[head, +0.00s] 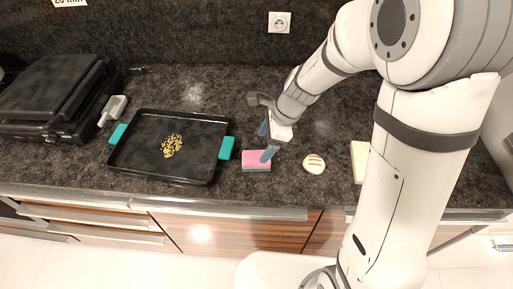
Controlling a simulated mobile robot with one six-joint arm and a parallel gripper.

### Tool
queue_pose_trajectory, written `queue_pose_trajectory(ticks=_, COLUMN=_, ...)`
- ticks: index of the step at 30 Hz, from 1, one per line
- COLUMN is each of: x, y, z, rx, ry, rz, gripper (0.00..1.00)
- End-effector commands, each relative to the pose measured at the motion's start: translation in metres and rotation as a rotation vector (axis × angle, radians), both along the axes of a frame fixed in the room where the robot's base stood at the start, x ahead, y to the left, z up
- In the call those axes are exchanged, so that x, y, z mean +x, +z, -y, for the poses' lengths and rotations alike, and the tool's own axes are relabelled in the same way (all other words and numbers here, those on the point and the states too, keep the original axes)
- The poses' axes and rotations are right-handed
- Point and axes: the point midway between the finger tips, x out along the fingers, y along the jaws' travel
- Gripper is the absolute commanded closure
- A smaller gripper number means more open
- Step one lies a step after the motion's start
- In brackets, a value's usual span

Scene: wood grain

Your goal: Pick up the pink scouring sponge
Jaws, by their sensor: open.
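The pink scouring sponge (254,162) lies on the dark countertop near its front edge, with a thin green layer along its lower side. My gripper (265,143) is open, with blue fingers pointing down. One finger overlaps the right part of the sponge in the head view, and the other shows behind it. I cannot tell how high the fingers are above the sponge or whether they touch it.
A black tray (135,158) with teal handles holds small yellow pieces, just left of the sponge. A round bread roll (314,164) lies to the right. A cream block (359,160), a white scoop (113,109) and a black grill (50,95) also stand on the counter (210,85).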

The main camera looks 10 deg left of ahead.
Motion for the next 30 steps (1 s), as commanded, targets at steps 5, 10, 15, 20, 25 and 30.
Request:
queue_pose_trajectory(ticks=5, x=-0.001, y=-0.019, z=-0.008, rx=0.000, ry=-0.013, rz=-0.012, gripper=0.25)
queue_pose_trajectory(ticks=10, x=-0.001, y=-0.036, z=-0.013, rx=-0.001, ry=-0.012, rz=-0.011, gripper=0.25)
queue_pose_trajectory(ticks=15, x=0.000, y=-0.060, z=-0.019, rx=-0.001, ry=-0.011, rz=-0.011, gripper=0.25)
queue_pose_trajectory(ticks=20, x=-0.001, y=-0.074, z=-0.025, rx=-0.001, ry=-0.010, rz=-0.009, gripper=0.25)
queue_pose_trajectory(ticks=25, x=-0.001, y=-0.075, z=-0.026, rx=-0.001, ry=-0.009, rz=-0.006, gripper=0.25)
queue_pose_trajectory(ticks=30, x=-0.001, y=-0.074, z=-0.026, rx=-0.001, ry=-0.009, rz=-0.007, gripper=0.33)
